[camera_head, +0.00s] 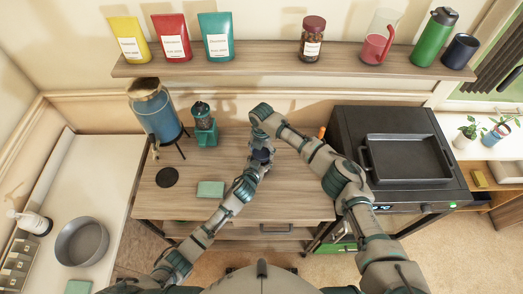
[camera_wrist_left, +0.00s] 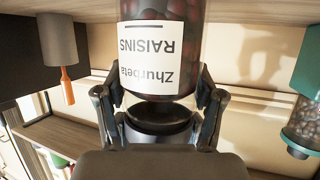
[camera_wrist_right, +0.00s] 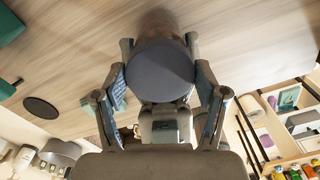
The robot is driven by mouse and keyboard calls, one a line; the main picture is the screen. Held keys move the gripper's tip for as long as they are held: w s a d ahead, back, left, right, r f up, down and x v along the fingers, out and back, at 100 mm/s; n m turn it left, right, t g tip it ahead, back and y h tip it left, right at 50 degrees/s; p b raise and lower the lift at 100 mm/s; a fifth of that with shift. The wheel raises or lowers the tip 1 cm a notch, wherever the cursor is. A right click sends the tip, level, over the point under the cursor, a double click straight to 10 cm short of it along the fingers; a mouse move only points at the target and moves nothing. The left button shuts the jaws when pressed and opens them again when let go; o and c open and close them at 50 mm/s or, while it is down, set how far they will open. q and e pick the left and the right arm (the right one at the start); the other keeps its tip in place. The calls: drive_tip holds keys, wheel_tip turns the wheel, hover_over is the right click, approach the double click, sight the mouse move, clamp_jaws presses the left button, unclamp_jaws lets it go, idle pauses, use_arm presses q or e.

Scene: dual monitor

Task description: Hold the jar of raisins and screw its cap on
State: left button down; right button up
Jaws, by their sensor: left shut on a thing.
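The jar of raisins (camera_wrist_left: 160,55) appears upside down in the left wrist view, with its white label showing. My left gripper (camera_wrist_left: 160,82) is shut on it, one finger on each side. A dark cap (camera_wrist_right: 160,72) faces the right wrist camera, with the brown jar behind it. The cap also shows as a dark shape by the jar in the left wrist view (camera_wrist_left: 160,125); I cannot tell whether it is seated. My right gripper (camera_wrist_right: 161,68) is open, its fingers either side of the cap with gaps visible. In the head view, both hands meet above the table, the dark cap (camera_head: 262,155) between them.
The wooden table (camera_head: 300,195) bears a grinder (camera_head: 204,125), a blue dispenser (camera_head: 156,112), a black disc (camera_head: 167,177) and a green block (camera_head: 210,189). An oven with a tray (camera_head: 408,158) stands at right. A shelf (camera_head: 260,62) above holds another jar (camera_head: 312,40), pouches and bottles.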

use_arm(q)
drive_tip(key=shift+d+r, duration=0.2)
use_arm(e)
drive_tip(key=shift+c, duration=0.7)
drive_tip(key=m, duration=0.4)
drive_tip(key=shift+a, duration=0.15)
use_arm(q)
drive_tip(key=shift+d, duration=0.1)
use_arm(e)
drive_tip(key=m, duration=0.6)
use_arm(q)
drive_tip(key=shift+s+r, duration=0.1)
use_arm(e)
drive_tip(key=m, duration=0.6)
drive_tip(key=shift+a, duration=0.1)
use_arm(q)
drive_tip(key=shift+d, duration=0.1)
use_arm(e)
drive_tip(key=m, duration=0.2)
drive_tip(key=shift+m, duration=0.4)
drive_tip(key=m, duration=0.5)
drive_tip(key=shift+m, duration=0.4)
drive_tip(key=m, duration=1.1)
drive_tip(key=o, duration=1.3)
